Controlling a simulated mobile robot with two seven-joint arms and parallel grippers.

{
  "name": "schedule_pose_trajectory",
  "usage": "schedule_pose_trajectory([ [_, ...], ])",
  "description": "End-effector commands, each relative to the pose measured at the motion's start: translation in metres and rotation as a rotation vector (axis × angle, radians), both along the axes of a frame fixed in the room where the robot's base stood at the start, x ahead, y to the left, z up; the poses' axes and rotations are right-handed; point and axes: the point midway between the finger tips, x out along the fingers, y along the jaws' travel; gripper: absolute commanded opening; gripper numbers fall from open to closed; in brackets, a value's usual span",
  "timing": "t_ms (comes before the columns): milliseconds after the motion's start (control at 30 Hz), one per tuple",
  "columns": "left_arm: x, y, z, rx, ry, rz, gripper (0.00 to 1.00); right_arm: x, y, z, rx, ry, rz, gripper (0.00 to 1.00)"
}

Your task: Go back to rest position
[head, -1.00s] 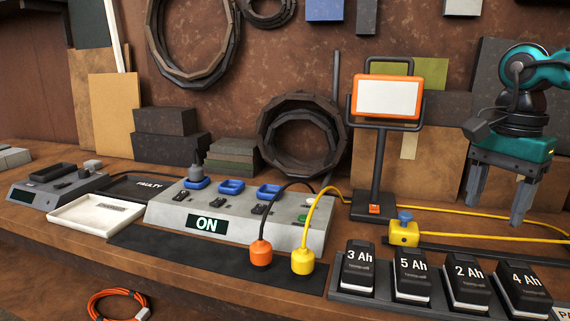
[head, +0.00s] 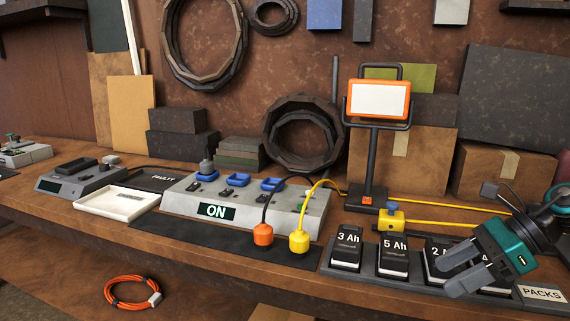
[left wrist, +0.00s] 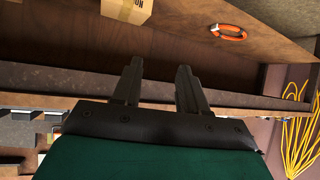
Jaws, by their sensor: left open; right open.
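My right gripper (head: 455,271) is at the right of the head view, over the battery packs, its fingers open and pointing left and down. It covers parts of the 2 Ah and 4 Ah packs; I cannot tell whether it touches them. The 3 Ah pack (head: 347,249) and 5 Ah pack (head: 394,257) stand clear in the rack. My left gripper (left wrist: 160,85) shows in the left wrist view with two parted fingers and nothing between them. It is not in the head view.
A grey panel (head: 310,222) reading ON stands mid-bench, with orange and yellow plugs (head: 299,243) in front. A work lamp (head: 381,100) stands behind. A white tray (head: 103,203) is at left. An orange cable coil (head: 131,292) lies below the bench.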

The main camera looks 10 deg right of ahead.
Motion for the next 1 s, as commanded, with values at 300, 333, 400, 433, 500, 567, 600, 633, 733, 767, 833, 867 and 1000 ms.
schedule_pose_trajectory([
  [300,-0.007,0.003,0.005,0.006,0.013,0.006,0.43,0.002,0.028,-0.066,0.751,0.305,-0.693,0.61],
  [333,-0.007,0.003,0.005,0.006,0.015,0.007,0.43,0.001,0.03,-0.072,0.816,0.343,-0.754,0.61],
  [400,-0.008,0.004,0.007,0.007,0.015,0.009,0.43,-0.001,0.033,-0.087,0.963,0.431,-0.892,0.61],
  [433,-0.008,0.004,0.008,0.007,0.015,0.009,0.43,-0.003,0.035,-0.094,1.025,0.472,-0.95,0.61],
  [500,-0.008,0.004,0.011,0.007,0.011,0.01,0.43,-0.008,0.04,-0.111,1.174,0.577,-1.089,0.61],
  [567,-0.007,0.005,0.013,0.008,0.006,0.011,0.43,-0.014,0.046,-0.127,1.306,0.677,-1.214,0.61],
  [600,-0.007,0.005,0.015,0.008,0.004,0.012,0.43,-0.019,0.051,-0.139,1.394,0.749,-1.297,0.61],
  [633,-0.007,0.006,0.016,0.008,0.003,0.013,0.43,-0.023,0.056,-0.147,1.459,0.806,-1.359,0.61],
  [733,-0.008,0.008,0.017,0.012,0.005,0.015,0.43,-0.038,0.074,-0.176,1.672,1.006,-1.563,0.61],
  [767,-0.008,0.008,0.017,0.014,0.008,0.015,0.43,-0.044,0.081,-0.184,1.733,1.069,-1.623,0.61],
  [833,-0.01,0.01,0.017,0.016,0.013,0.018,0.43,-0.057,0.1,-0.202,1.869,1.221,-1.755,0.61],
  [867,-0.011,0.011,0.017,0.018,0.014,0.018,0.43,-0.063,0.108,-0.209,1.922,1.286,-1.809,0.61],
  [1000,-0.012,0.013,0.02,0.022,0.014,0.022,0.43,-0.086,0.148,-0.232,-1.9,-1.403,1.811,0.61],
])
